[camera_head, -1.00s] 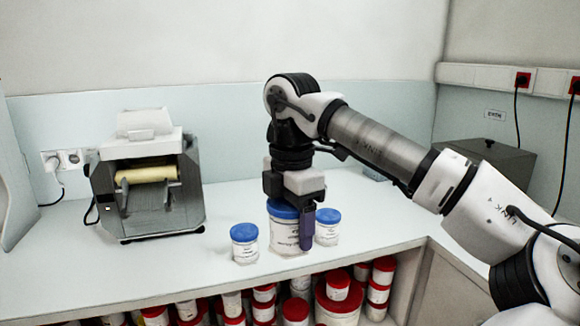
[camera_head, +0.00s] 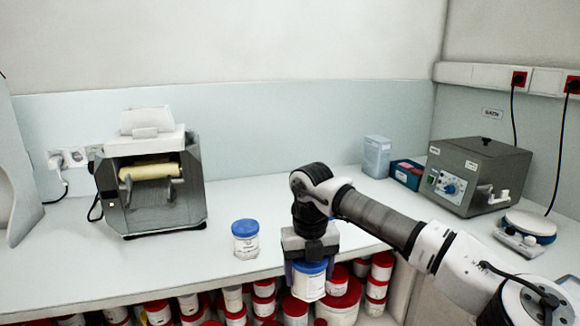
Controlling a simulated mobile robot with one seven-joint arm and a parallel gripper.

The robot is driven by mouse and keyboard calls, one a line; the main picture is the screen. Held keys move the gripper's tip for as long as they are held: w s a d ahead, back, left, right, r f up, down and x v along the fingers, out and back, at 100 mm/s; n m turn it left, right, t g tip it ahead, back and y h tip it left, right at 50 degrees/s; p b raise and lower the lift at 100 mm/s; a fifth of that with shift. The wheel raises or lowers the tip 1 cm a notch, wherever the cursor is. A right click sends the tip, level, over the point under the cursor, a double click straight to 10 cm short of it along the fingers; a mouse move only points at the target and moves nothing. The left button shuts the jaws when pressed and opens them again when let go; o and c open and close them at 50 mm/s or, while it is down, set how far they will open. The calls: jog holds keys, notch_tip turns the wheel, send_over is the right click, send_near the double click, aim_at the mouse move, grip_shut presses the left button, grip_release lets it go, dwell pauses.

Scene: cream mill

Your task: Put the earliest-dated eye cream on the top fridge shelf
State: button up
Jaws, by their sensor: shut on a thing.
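My gripper (camera_head: 309,270) is shut on a white jar with a blue lid (camera_head: 309,286). It holds the jar from above, upright, at the counter's front edge, with the jar's lower part in front of the red-lidded tubs below. Another white jar with a blue lid (camera_head: 245,240) stands upright on the counter to the left, apart from my gripper. Both labels carry small dark print that I cannot read, so the dates cannot be told. A third blue-lidded jar, seen earlier, does not show now; my arm and gripper cover its spot. No fridge is in view.
A roller machine (camera_head: 150,190) stands at the counter's left. A grey control box (camera_head: 475,180), a scale (camera_head: 525,232), a dark bin (camera_head: 407,173) and a pale container (camera_head: 376,155) stand at right. Red-lidded tubs (camera_head: 339,290) fill the shelf below. The middle counter (camera_head: 215,215) is largely clear.

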notch_tip(320, 180, down, 20)
jog(key=f+n, duration=0.1)
jog(key=n, duration=1.6)
jog(key=s+a+f+n, duration=0.2)
jog(key=s+f+n, duration=0.2)
jog(key=f+n, duration=0.4)
jog(key=s+a+f+n, duration=0.2)
jog(key=f+n, duration=0.7)
jog(key=f, duration=0.8)
jog(key=shift+s+f, duration=0.25)
jog(key=shift+s, duration=0.6)
